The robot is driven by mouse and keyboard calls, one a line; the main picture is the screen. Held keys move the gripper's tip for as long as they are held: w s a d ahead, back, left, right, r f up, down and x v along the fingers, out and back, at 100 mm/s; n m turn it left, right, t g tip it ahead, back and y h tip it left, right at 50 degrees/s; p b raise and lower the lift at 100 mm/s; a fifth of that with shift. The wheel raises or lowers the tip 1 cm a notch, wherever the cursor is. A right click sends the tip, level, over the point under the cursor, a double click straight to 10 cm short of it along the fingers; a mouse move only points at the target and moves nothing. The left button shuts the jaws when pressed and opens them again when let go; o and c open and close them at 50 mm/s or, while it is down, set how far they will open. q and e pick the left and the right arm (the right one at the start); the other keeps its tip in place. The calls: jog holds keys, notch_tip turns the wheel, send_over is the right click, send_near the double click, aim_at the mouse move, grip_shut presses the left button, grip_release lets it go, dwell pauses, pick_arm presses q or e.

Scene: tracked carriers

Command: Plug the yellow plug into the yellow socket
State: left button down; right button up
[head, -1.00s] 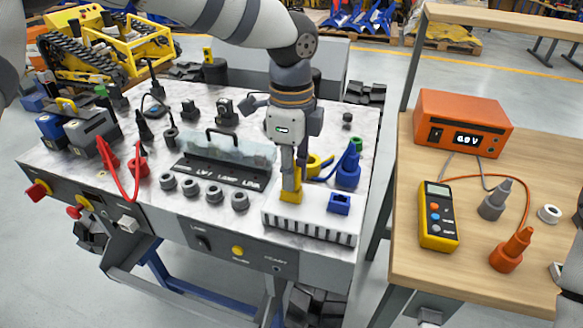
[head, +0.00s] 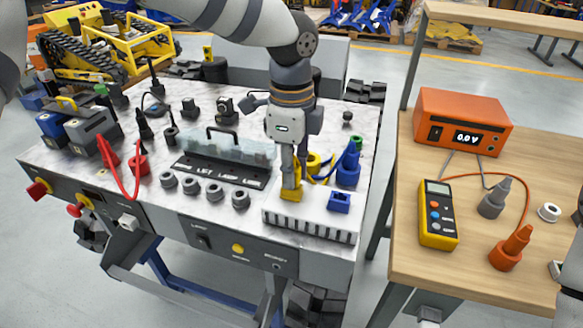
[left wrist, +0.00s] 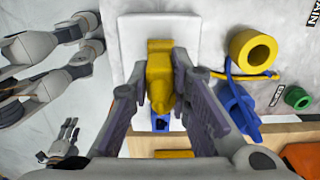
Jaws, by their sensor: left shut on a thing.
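My left gripper (head: 290,188) is shut on the yellow plug (left wrist: 159,75), which points down. It stands over the left end of the white socket block (head: 312,214) at the table's front right corner. The yellow socket cannot be told apart from the yellow plug here; the plug and fingers cover that spot, so I cannot tell how deep the plug sits. The blue socket (head: 339,202) is on the same block, to the right, and shows below the plug in the left wrist view. What looks like my right gripper (left wrist: 68,132) is small at the left of the left wrist view.
A yellow ring-shaped holder (left wrist: 252,51), a blue plug (head: 348,170) with its cable and a green piece (left wrist: 297,98) stand close behind the block. A lidded clear case (head: 225,150) and several grey rings lie left. A wooden bench (head: 400,270) with a multimeter (head: 437,215) is right.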

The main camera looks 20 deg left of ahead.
pick_arm(q)
jog(key=shift+f, duration=0.25)
jog(key=c, duration=1.4)
grip_release()
